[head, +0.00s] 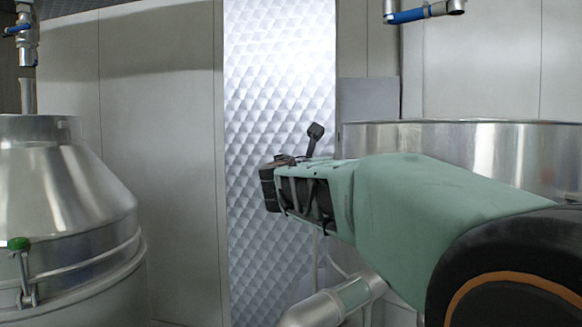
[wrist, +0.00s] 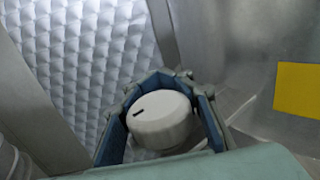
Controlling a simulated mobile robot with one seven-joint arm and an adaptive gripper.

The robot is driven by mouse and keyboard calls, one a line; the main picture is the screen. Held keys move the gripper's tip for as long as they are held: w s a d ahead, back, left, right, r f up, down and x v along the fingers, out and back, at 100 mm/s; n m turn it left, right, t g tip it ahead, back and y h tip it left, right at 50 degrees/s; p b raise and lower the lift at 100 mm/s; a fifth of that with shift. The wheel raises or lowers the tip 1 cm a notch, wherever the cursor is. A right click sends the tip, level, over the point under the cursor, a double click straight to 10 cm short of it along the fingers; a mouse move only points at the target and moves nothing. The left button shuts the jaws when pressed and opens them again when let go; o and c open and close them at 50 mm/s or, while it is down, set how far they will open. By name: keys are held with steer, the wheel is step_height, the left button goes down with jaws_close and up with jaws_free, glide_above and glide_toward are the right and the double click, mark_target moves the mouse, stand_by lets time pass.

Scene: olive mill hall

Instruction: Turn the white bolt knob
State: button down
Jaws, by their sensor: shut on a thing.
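The white bolt knob (wrist: 163,128) shows in the middle of the wrist view, a round cap with a short dark mark on its face. In the head view my green arm reaches in from the right; I cannot make out the knob or the fingers there.
A quilted metal panel (head: 275,90) stands behind my arm. A large steel vat (head: 480,150) is behind it at right. A steel conical tank (head: 65,200) with a green-knobbed clamp (head: 19,244) stands at left. A yellow patch (wrist: 298,90) is at the wrist view's right.

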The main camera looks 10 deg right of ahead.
steer(key=shift+a+f+n+t+y+b, duration=0.2)
steer(key=shift+n+t+y+b, duration=0.2)
steer(key=shift+n+y+b, duration=0.6)
steer(key=n+y, duration=0.1)
steer(key=y, duration=0.1)
steer(key=a+y+b, duration=0.1)
steer(key=shift+w+n+t+y, duration=0.2)
steer(key=shift+n+t+y, duration=0.1)
steer(key=shift+n+y, duration=0.1)
steer(key=shift+a+f+n+y+b, duration=0.1)
steer(key=shift+a+n+y+b, duration=0.2)
steer(key=shift+n+y+b, duration=0.4)
steer(key=shift+a+f+n+y+b, duration=0.1)
steer(key=shift+a+n+y+b, duration=0.25)
steer(key=shift+y, duration=0.65)
steer(key=shift+s+a+n+g+y+b, duration=0.2)
steer(key=shift+a+n+g+y, duration=0.3)
steer(key=shift+n+y, duration=0.7)
steer(key=shift+s+a+n+g+y+b, duration=0.1)
steer(key=shift+a+n+g+y+b, duration=0.15)
steer(key=shift+n+g+y, duration=0.9)
steer(key=shift+s+a+n+g+y+b, duration=0.2)
steer(key=shift+a+n+y, duration=0.3)
steer(key=shift+y, duration=1.25)
